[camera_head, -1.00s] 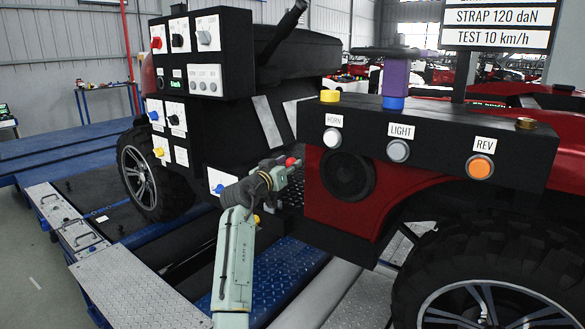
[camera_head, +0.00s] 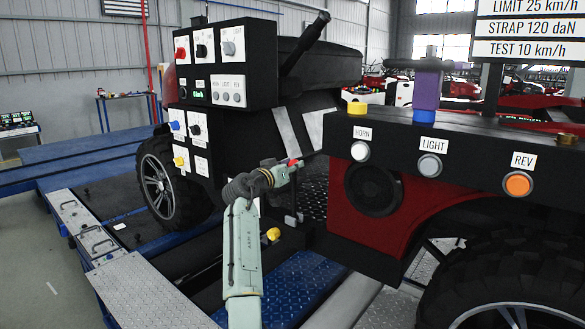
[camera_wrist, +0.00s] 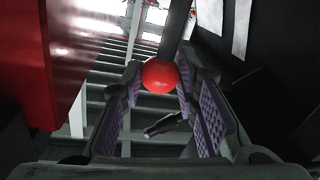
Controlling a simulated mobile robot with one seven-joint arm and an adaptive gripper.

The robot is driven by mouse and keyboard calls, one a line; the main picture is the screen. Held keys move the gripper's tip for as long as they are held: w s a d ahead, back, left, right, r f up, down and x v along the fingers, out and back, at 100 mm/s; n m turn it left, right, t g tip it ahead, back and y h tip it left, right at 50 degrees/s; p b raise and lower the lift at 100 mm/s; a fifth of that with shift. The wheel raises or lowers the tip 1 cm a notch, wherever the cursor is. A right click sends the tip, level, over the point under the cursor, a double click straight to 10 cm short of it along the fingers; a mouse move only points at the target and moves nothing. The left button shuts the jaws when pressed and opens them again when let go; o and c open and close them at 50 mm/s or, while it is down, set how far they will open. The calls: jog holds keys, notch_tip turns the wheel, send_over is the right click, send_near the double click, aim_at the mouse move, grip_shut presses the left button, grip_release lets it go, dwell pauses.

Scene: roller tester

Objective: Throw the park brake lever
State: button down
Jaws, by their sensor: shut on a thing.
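A lever with a round red knob (camera_wrist: 160,76) on a dark rod shows in the wrist view. The knob sits between the purple-padded fingers of my gripper (camera_wrist: 163,100), which is shut on it. In the head view the red knob (camera_head: 294,162) shows at my gripper's tip (camera_head: 288,170), in the gap between the black control box and the red front body. No label is readable on this lever.
A black control box (camera_head: 262,66) stands behind left, with a black handle (camera_head: 305,45) above. The red body with its button panel (camera_head: 470,150) is close on the right. A yellow knob (camera_head: 273,234) sits low beside my arm.

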jog(key=shift+a+f, duration=0.1)
jog(key=shift+a, duration=0.15)
jog(key=c, duration=1.1)
grip_release()
jog(key=shift+w, duration=0.1)
jog(key=v, duration=1.2)
